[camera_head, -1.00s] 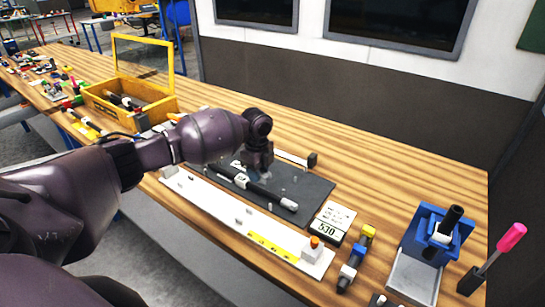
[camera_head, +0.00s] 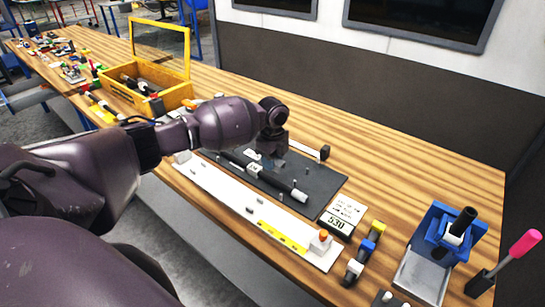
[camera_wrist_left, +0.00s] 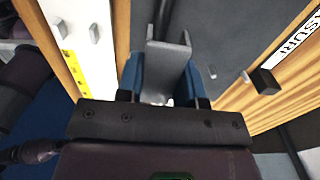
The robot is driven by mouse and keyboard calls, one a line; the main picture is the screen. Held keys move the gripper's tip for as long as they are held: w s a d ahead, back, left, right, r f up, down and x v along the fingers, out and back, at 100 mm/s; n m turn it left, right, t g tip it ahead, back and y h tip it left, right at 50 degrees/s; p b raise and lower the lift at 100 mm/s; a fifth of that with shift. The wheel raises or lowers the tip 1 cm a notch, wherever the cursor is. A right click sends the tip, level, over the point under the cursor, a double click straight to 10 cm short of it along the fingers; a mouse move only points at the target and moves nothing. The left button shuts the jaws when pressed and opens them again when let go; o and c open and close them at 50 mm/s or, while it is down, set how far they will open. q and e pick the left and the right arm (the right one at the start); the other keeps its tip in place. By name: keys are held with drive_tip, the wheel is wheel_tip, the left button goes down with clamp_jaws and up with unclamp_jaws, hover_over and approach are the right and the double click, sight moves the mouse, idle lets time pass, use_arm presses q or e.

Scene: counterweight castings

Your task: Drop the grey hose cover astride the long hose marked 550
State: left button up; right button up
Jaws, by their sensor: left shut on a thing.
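The long black hose (camera_head: 276,183) lies on a dark grey mat (camera_head: 325,181), with a pale end and a white label. The label's number is too small to read. My left gripper (camera_head: 274,157) is over the mat, just behind the hose's middle in the head view. In the left wrist view its blue fingertips (camera_wrist_left: 163,85) are shut on the grey hose cover (camera_wrist_left: 168,52), a channel-shaped piece. The fingers partly hide the cover, and I cannot tell its exact height above the mat. My right gripper is not in view.
A white board (camera_head: 222,188) with a yellow scale and small pegs runs along the front. A card reading 530 (camera_head: 342,214), a blue clamp fixture (camera_head: 437,232) and a pink-handled tool (camera_head: 522,245) stand to the right. A yellow open box (camera_head: 170,96) stands left.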

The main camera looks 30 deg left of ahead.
sight(272, 178)
use_arm(q)
wheel_tip(272, 178, down, 2)
drive_tip(key=shift+f+b, duration=0.25)
drive_tip(key=shift+b, duration=0.05)
drive_tip(key=shift+f+b, duration=0.5)
drive_tip(key=shift+f, duration=0.7)
drive_tip(key=shift+p, duration=1.05)
idle(0.5)
drive_tip(key=shift+f+b, duration=0.5)
drive_tip(key=shift+f, duration=0.8)
idle(1.4)
drive_tip(key=o, duration=0.8)
drive_tip(key=shift+r, duration=0.1)
